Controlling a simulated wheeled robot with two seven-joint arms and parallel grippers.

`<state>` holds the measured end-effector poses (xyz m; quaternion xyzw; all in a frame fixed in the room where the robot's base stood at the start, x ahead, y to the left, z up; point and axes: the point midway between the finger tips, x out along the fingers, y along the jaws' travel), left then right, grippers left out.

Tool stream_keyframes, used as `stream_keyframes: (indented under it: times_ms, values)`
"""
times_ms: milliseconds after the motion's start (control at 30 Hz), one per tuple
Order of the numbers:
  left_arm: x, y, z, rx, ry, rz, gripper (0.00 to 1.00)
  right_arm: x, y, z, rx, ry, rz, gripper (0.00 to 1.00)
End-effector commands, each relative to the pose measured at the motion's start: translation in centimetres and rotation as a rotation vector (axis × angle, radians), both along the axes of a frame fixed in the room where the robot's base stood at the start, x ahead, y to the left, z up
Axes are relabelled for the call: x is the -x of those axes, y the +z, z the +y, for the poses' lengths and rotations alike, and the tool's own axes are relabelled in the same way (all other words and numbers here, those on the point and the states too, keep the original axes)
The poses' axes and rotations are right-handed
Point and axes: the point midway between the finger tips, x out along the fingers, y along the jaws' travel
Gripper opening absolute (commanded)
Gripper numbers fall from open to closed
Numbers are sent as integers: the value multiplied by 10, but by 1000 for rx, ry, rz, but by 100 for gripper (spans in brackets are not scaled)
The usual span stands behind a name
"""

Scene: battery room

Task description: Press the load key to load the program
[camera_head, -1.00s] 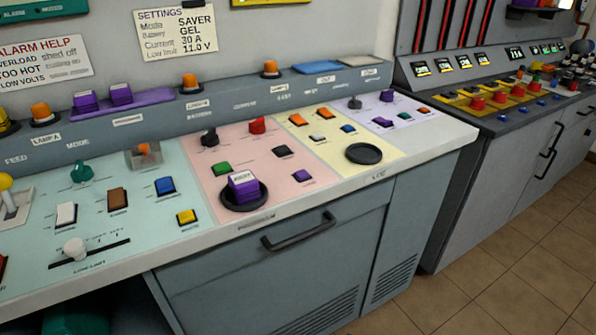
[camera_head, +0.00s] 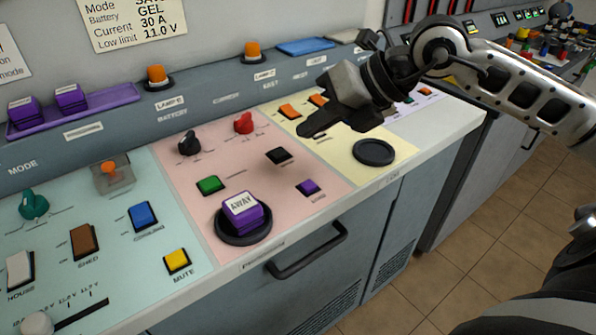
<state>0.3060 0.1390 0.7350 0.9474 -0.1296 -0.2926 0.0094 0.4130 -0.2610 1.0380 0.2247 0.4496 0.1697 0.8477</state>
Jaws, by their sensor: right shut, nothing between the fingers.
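A small purple key (camera_head: 308,187) sits on the pink panel (camera_head: 225,160), right of the large purple AWAY block (camera_head: 241,211). The small label beside this key looks like LOAD but is hard to read. The AWAY block stands in a round black holder (camera_head: 243,238). My right gripper (camera_head: 306,127) reaches in from the right and is shut and empty. My left gripper is not in view.
Black (camera_head: 278,156) and green (camera_head: 209,185) keys and a red knob (camera_head: 243,123) sit near the purple key. An empty round black holder (camera_head: 373,152) lies on the yellow panel. A drawer handle (camera_head: 308,250) juts out below the counter's front edge.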

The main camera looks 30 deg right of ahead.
Motion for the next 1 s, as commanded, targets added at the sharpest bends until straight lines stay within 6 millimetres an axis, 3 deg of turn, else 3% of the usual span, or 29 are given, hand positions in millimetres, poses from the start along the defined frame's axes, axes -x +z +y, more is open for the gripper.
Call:
stream_keyframes:
  times_ms: [467,1000]
  values:
    - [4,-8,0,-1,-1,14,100,-1,-2,-6,32,-12,-6,0]
    - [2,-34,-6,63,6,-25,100,-1,-74,-5,31,-11,-7,0]
